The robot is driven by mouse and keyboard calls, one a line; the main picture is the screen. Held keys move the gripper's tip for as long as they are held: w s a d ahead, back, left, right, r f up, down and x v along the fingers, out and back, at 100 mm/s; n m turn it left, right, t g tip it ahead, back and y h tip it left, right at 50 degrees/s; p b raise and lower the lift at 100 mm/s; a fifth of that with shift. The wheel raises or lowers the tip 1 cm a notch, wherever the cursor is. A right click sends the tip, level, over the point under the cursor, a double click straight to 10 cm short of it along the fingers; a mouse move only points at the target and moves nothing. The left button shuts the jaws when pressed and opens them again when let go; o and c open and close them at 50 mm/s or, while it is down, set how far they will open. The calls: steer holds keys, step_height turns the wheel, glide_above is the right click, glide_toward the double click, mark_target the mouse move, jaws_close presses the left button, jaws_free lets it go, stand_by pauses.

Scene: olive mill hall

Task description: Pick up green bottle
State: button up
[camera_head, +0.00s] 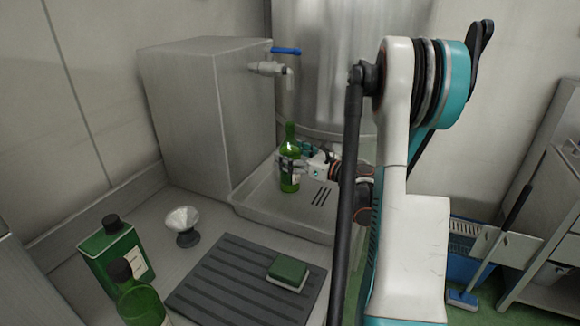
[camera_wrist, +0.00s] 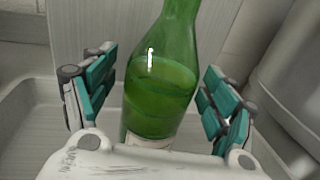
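The green bottle (camera_head: 290,150) stands upright in the shallow metal tray (camera_head: 250,205) below the tap. It has a pale label low on its side. In the wrist view the bottle (camera_wrist: 160,95) fills the middle, with green liquid inside; its top and base are out of that view. My gripper (camera_head: 292,165) is at the bottle's body from the right. In the wrist view its teal-padded fingers (camera_wrist: 157,92) stand on either side of the bottle. They are open, with a small gap at the left and a very narrow one at the right.
A steel box (camera_head: 205,105) and a tap (camera_head: 270,68) stand behind the tray.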

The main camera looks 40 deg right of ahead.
steer(key=c, duration=1.6)
steer(key=shift+r, duration=0.1)
